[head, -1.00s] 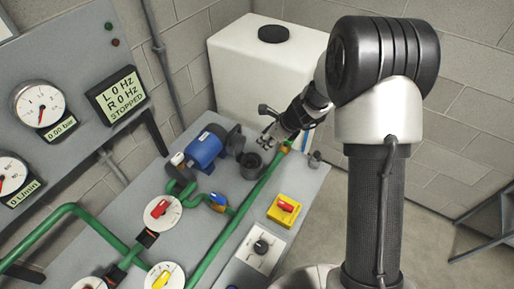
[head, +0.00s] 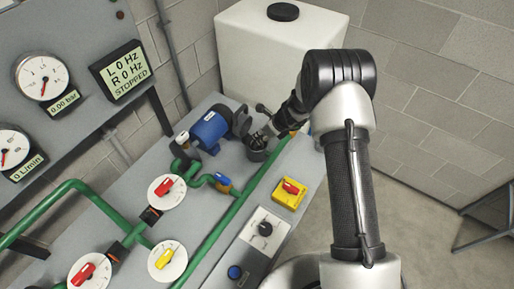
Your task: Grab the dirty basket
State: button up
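A dark round open-topped pot (head: 256,154) stands on the grey bench beside the blue pump motor (head: 209,131). My gripper (head: 258,141) points down and left at the pot's mouth, with its fingertips over or just inside the rim. The fingers are small and dark against the dark pot, so I cannot tell whether they are open or shut, or touching anything. No basket shows clearly; the inside of the pot is mostly hidden by my gripper.
Green pipes (head: 222,225) with red, yellow and blue valve handles cross the bench. A yellow switch box (head: 289,194) and a knob panel (head: 262,232) sit at its right edge. A white tank (head: 281,55) stands behind. A gauge panel (head: 85,40) is at left.

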aim_at(257, 145)
jog(key=b+x, duration=0.1)
jog(key=x, duration=0.4)
jog(key=shift+s, duration=0.1)
jog(key=shift+c, duration=0.2)
grip_shut()
